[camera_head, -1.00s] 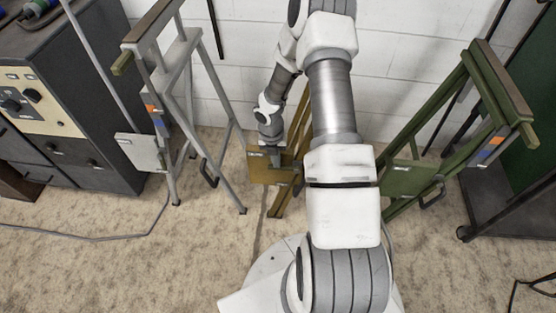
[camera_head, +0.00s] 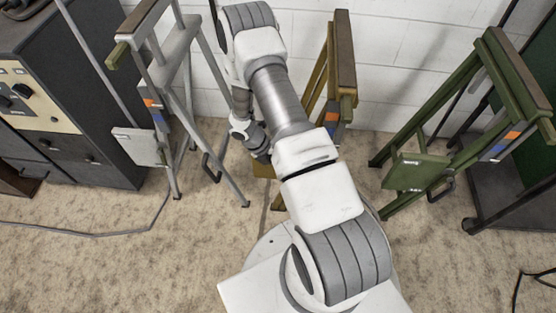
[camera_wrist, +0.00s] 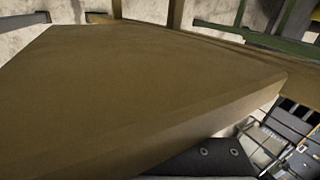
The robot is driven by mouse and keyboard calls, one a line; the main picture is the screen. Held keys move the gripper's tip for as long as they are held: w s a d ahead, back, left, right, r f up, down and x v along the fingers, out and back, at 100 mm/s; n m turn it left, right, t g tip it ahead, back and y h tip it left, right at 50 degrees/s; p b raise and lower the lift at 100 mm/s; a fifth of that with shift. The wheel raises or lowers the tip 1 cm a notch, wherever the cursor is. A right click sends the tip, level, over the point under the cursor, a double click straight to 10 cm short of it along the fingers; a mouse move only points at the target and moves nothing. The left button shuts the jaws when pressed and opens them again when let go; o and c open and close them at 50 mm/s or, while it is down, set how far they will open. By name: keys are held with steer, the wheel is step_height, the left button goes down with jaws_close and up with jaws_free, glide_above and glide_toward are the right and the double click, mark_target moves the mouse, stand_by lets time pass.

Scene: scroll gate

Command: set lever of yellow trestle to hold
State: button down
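The yellow trestle (camera_head: 345,72) stands at the middle by the wall, with a brown top rail and a blue and orange marking on its side. My arm hides much of its lower part. A small bit of its yellow plate (camera_head: 263,170) shows beside my wrist. In the wrist view a large yellow-brown panel (camera_wrist: 130,90) fills most of the picture, very close. A dark part of my gripper (camera_wrist: 205,158) shows at the bottom edge, beside the panel. Its fingertips are hidden, so I cannot tell whether it is open or touching. I cannot make out the lever.
A grey trestle (camera_head: 180,85) stands on the left, in front of a dark cabinet (camera_head: 85,100). A green trestle (camera_head: 450,115) stands on the right, with a dark frame (camera_head: 510,190) beside it. A cable lies on the left floor. The front floor is largely clear.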

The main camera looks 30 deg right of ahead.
steer(key=shift+d+x, duration=0.2)
steer(key=shift+x, duration=1.4)
steer(key=shift+s, duration=0.2)
steer(key=shift+r, duration=0.1)
